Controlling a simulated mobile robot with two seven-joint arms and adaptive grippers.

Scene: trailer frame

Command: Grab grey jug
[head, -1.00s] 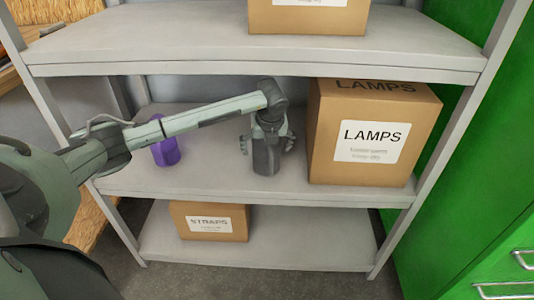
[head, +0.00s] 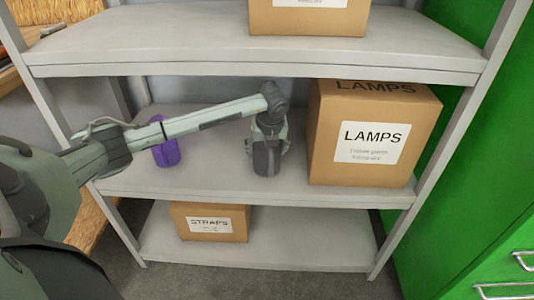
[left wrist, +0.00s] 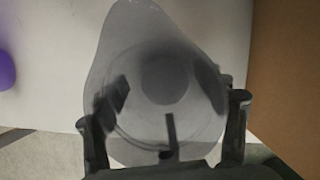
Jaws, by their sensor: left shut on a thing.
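The grey jug (head: 266,160) stands upright on the middle shelf, left of the large lamps box. It also fills the middle of the left wrist view (left wrist: 150,45), seen from above with its rounded rim and spout. My left gripper (head: 267,148) reaches in from the left and is shut on the jug, one finger on each side. Its fingers also show in the left wrist view (left wrist: 165,95) against the jug's sides. The upper part of the jug is hidden by the gripper in the head view. My right gripper is not in view.
A purple container (head: 167,153) stands left on the same middle shelf (head: 210,183), partly behind my arm. The lamps box (head: 335,175) is close on the right. The upper shelf (head: 180,50) is above my arm. A straps box (head: 210,238) sits on the bottom shelf.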

